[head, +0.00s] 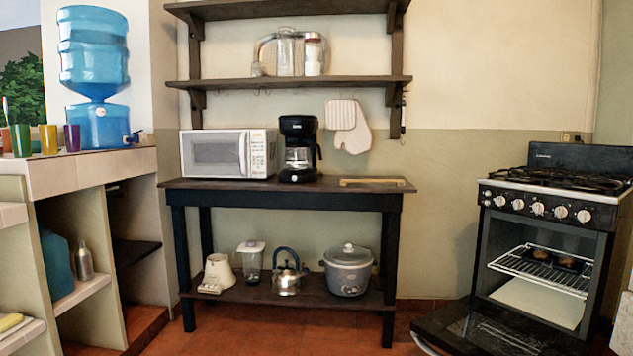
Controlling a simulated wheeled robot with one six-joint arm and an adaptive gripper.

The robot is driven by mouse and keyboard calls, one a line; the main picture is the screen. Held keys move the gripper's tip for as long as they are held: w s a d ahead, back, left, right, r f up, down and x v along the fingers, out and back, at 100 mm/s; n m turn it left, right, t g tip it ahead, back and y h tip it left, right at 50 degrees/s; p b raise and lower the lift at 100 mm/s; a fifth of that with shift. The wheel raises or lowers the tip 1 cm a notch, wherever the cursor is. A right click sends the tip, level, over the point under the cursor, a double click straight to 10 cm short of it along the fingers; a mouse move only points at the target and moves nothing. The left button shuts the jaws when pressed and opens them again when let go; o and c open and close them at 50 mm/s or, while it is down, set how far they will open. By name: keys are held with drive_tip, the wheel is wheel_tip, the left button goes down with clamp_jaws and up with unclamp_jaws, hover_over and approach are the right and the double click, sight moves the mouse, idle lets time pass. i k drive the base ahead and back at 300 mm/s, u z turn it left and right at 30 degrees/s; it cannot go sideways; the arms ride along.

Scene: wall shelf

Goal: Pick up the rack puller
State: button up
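A flat, narrow, light-wood piece (372,182), which looks like the rack puller, lies on the right part of the dark table's top (330,186), near its right end. It is small in the picture and its exact shape is hard to tell. A black coffee maker (299,150) stands to its left. My gripper is not in view.
A white microwave (228,153) fills the table's left. Shelves (290,80) and hanging mitts (348,125) are above. The lower shelf holds a slow cooker (348,270) and kettle (287,272). The stove's oven door (500,330) hangs open low at right.

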sight(343, 182)
drive_tip(key=u, duration=0.8)
drive_tip(key=i, duration=3.1)
drive_tip(key=z, duration=1.75)
drive_tip(key=i, duration=0.65)
drive_tip(key=z, duration=0.55)
